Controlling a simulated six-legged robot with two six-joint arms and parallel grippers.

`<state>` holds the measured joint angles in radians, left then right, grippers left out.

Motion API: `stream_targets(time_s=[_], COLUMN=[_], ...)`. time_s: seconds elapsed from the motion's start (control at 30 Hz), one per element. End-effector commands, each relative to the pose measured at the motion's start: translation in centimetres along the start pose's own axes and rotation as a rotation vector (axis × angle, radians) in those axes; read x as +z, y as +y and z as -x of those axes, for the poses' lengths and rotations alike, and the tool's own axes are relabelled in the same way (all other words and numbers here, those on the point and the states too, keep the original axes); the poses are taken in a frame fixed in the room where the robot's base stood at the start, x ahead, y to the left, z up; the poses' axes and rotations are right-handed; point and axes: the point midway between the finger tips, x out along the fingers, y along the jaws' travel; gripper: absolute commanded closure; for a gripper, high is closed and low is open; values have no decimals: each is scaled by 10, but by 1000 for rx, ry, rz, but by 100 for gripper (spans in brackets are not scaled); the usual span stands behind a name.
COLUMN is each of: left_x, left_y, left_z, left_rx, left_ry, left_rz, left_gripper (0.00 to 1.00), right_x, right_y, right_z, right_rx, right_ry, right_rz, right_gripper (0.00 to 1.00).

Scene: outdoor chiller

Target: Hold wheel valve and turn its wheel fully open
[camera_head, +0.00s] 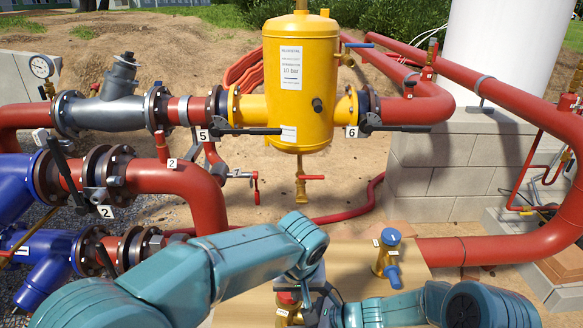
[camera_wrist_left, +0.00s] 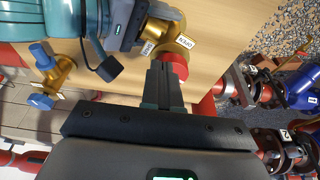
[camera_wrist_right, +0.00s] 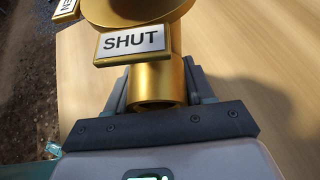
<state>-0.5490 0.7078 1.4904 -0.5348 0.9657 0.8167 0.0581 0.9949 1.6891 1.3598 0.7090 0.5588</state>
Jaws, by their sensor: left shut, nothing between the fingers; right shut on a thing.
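The wheel valve has a brass body (camera_wrist_left: 168,28) and a red wheel (camera_wrist_left: 176,70), with small white tags on the brass. The head view shows part of the red wheel (camera_head: 288,297) low in the middle, partly hidden by my arms. My left gripper (camera_wrist_left: 165,68) is shut and empty, its fingertips right at the red wheel; I cannot tell whether they touch it. My right gripper (camera_wrist_right: 160,82) is shut around the brass body, just below a tag reading SHUT (camera_wrist_right: 133,42). The wheel is out of the right wrist view.
A second brass valve with blue handles (camera_head: 388,256) stands on the wooden table (camera_head: 345,255), right of the wheel valve. The table's right part is clear.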

Motion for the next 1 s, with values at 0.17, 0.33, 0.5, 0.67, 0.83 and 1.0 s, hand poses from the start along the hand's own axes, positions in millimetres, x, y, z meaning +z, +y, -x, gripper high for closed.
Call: stream_targets(time_s=[0.17, 0.33, 0.5, 0.67, 0.83, 1.0], left_x=[-6, -8, -7, -7, -7, -7], left_y=[0, 0, 0, 0, 0, 0], left_z=[22, 32, 33, 32, 32, 32], left_rx=[0, -1, -1, -2, -2, -2], left_ry=[-1, -3, -5, -5, -6, -6], left_rz=[1, -1, -1, -1, -1, -1], left_gripper=[100, 100, 100, 100, 100, 100], right_x=[2, 3, 3, 4, 3, 3], right_y=[-2, -4, -4, -4, -4, -4], right_z=[1, 2, 2, 2, 2, 2], right_rx=[-6, -9, -10, -10, -10, -10], right_ry=[-2, -4, -5, -5, -5, -4], right_rz=[0, 1, 1, 2, 1, 1], right_gripper=[64, 64, 64, 44, 17, 17])
